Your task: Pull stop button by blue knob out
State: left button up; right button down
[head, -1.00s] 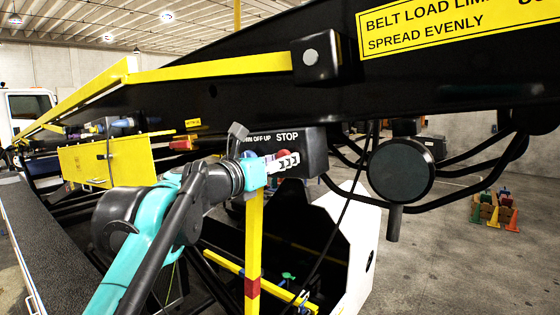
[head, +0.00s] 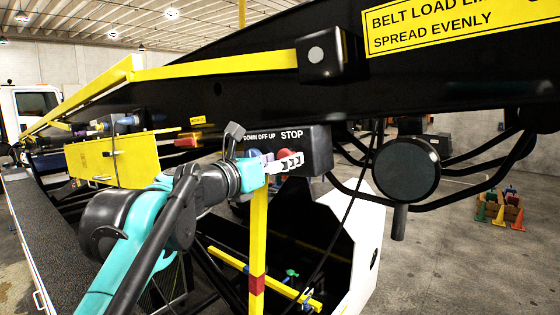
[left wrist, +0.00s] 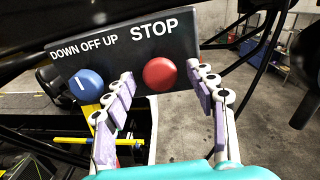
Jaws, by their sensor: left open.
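The red stop button (left wrist: 160,74) sits under the word STOP on a black control box (head: 318,150). The blue knob (left wrist: 86,84) is left of it, under DOWN OFF UP, with a white mark on its face. My left gripper (left wrist: 163,88) is open, with one finger on each side of the red button; the left finger lies between knob and button. I cannot tell whether the fingers touch the button. In the head view my left gripper (head: 297,163) is at the box front and partly covers the red button (head: 284,156). My right gripper is out of view.
A dark beam with a yellow load label (head: 450,25) runs above the box. A round black part (head: 406,170) with hoses hangs to the right. A yellow post (head: 258,245) stands below my gripper. Cones and blocks (head: 500,210) lie far right on open floor.

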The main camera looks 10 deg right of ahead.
pick_arm(q)
jog(key=v, duration=1.2)
jog(key=shift+f, duration=0.1)
jog(key=s+a+f+m+g+y+b, duration=0.1)
jog(key=s+a+f+m+y+b, duration=0.3)
jog(key=f, duration=1.1)
jog(key=s+a+f+m+g+b, duration=0.15)
jog(key=f+m+b, duration=0.55)
jog(key=f, duration=0.8)
jog(key=s+a+f+m+g+y+b, duration=0.1)
jog(key=a+f+m+y+b, duration=0.3)
jog(key=f, duration=1)
jog(key=s+a+f+m+y+b, duration=0.2)
jog(key=s+a+f+m+b, duration=0.1)
jog(key=f, duration=0.8)
jog(key=s+a+f+m+y+b, duration=0.2)
jog(key=a+f+m+b, duration=0.3)
jog(key=f, duration=0.6)
jog(key=s+a+f+m+g+y+b, duration=0.1)
jog(key=s+a+f+m+b, duration=0.3)
jog(key=f, duration=0.8)
jog(key=s+a+b, duration=0.1)
jog(key=a, duration=0.1)
jog(key=shift+a+m+y+b, duration=0.35)
jog(key=shift+a+m+y, duration=0.05)
